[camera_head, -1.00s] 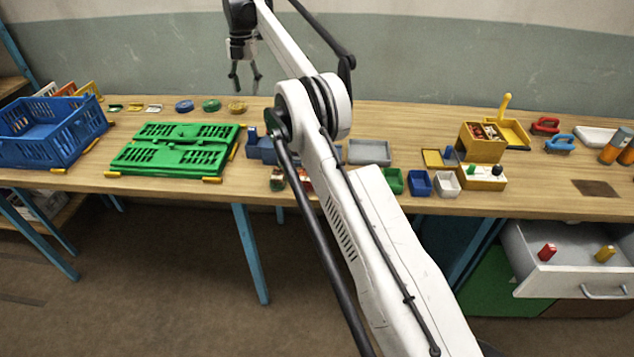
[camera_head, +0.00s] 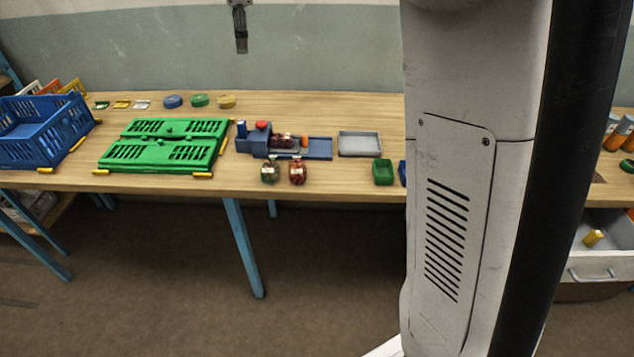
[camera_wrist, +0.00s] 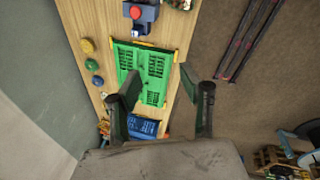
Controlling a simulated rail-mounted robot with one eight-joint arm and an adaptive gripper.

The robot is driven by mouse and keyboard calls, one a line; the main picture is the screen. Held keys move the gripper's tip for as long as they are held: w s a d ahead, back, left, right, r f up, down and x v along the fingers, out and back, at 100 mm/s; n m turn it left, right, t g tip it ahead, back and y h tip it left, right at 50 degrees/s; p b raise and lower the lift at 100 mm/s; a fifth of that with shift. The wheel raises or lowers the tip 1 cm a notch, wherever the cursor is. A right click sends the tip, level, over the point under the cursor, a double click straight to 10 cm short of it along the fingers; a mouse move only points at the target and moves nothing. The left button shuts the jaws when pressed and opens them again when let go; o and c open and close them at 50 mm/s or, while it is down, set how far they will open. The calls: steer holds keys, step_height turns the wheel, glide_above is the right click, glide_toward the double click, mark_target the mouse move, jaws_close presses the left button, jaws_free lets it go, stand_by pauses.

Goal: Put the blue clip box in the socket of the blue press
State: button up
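A blue-grey device with a red knob, which looks like the blue press (camera_head: 258,141), stands on the bench right of the green board. It also shows at the top of the wrist view (camera_wrist: 143,17). Several dark red items lie along its low bed. A small blue box (camera_head: 403,174), perhaps the clip box, is mostly hidden behind my arm; I cannot tell for sure. My gripper (camera_head: 241,44) hangs high above the bench, near the wall, apart from everything. In the wrist view my gripper (camera_wrist: 160,90) has its fingers wide apart with nothing between them.
A green slotted board (camera_head: 165,144) and a blue crate (camera_head: 45,148) stand at the left. Green and red sacks (camera_head: 297,172) lie before the press. A grey tray (camera_head: 359,144) and a green box (camera_head: 383,172) are right of it. My arm hides much of the right side.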

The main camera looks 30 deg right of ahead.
steer(key=s+m+t, duration=0.1)
steer(key=s+m, duration=0.3)
steer(key=s, duration=0.8)
steer(key=s+f+m+t, duration=0.1)
steer(key=s+f+m, duration=0.4)
steer(key=s, duration=0.8)
steer(key=s+f+m+t, duration=0.2)
steer(key=s+f+m, duration=0.4)
steer(key=s+f, duration=0.4)
steer(key=s, duration=0.3)
steer(key=shift+a, duration=0.1)
step_height(320, 180, down, 22)
steer(key=b, duration=2.1)
steer(key=shift+r+b, duration=0.15)
steer(key=shift+b, duration=0.15)
step_height(320, 180, down, 16)
steer(key=b, duration=1.5)
steer(key=shift+r+b, duration=0.15)
steer(key=shift+b, duration=0.25)
